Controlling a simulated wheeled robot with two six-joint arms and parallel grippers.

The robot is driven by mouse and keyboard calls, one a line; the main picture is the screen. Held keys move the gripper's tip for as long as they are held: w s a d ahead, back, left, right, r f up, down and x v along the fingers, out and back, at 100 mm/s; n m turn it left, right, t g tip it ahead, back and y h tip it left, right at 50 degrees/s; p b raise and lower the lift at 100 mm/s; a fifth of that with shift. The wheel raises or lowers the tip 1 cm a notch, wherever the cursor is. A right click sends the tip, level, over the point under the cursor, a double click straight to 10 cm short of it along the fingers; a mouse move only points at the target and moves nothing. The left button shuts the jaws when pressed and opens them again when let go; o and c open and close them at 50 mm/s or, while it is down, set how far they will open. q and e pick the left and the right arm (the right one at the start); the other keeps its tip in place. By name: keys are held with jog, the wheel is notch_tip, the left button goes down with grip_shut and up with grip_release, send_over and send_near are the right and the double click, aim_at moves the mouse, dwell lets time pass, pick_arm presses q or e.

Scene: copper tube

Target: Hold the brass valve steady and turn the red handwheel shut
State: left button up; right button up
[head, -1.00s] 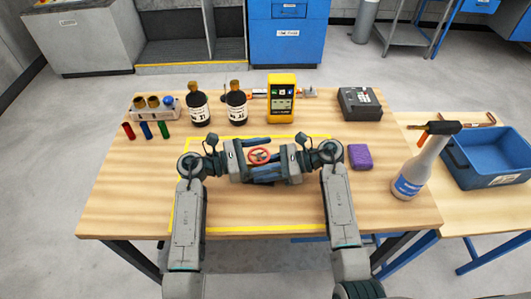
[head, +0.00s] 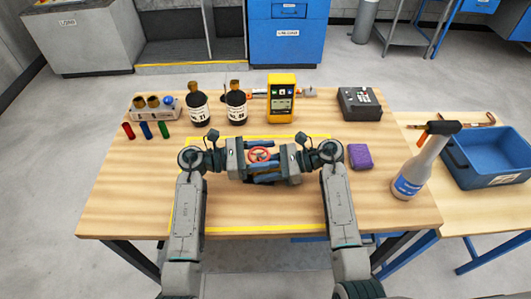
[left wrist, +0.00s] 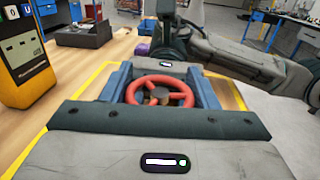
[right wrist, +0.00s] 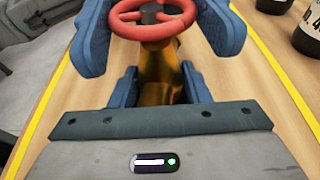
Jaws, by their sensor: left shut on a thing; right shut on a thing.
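The red handwheel (head: 259,154) sits on top of the brass valve between my two grippers, at the middle of the worktable. My left gripper (head: 257,155) reaches in from the left with its blue fingers shut on the red rim. The left wrist view shows the handwheel (left wrist: 160,92) between those fingers. The brass valve (right wrist: 155,75) shows below the wheel in the right wrist view, upright between the blue fingers of my right gripper (right wrist: 157,85), which is shut on its body. In the head view the grippers hide most of the valve.
Behind stand two dark bottles (head: 236,103), a yellow meter (head: 281,100) and a grey control box (head: 360,104). A purple block (head: 360,156) and a white spray bottle (head: 418,165) are at right. Yellow tape (head: 225,229) marks the work area.

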aim_at(265, 156)
pick_arm(q)
jog(key=m+g, duration=0.2)
jog(key=g, duration=0.1)
jog(key=m+g, duration=0.1)
jog(key=g, duration=0.1)
jog(key=shift+s+m+g, duration=0.2)
jog(key=shift+m+g, duration=0.2)
jog(key=shift+s+a+m+g+y, duration=0.15)
jog(key=shift+m+g+y, duration=0.5)
jog(key=shift+g, duration=0.45)
jog(key=shift+s+d+m+g+y, duration=0.1)
jog(key=shift+m+g+y, duration=0.35)
jog(key=shift+m+g, duration=0.5)
jog(key=shift+a+g, duration=0.1)
jog(key=shift+g, duration=0.25)
jog(key=o, duration=1)
notch_tip(265, 156, up, 10)
jog(key=shift+f, duration=0.1)
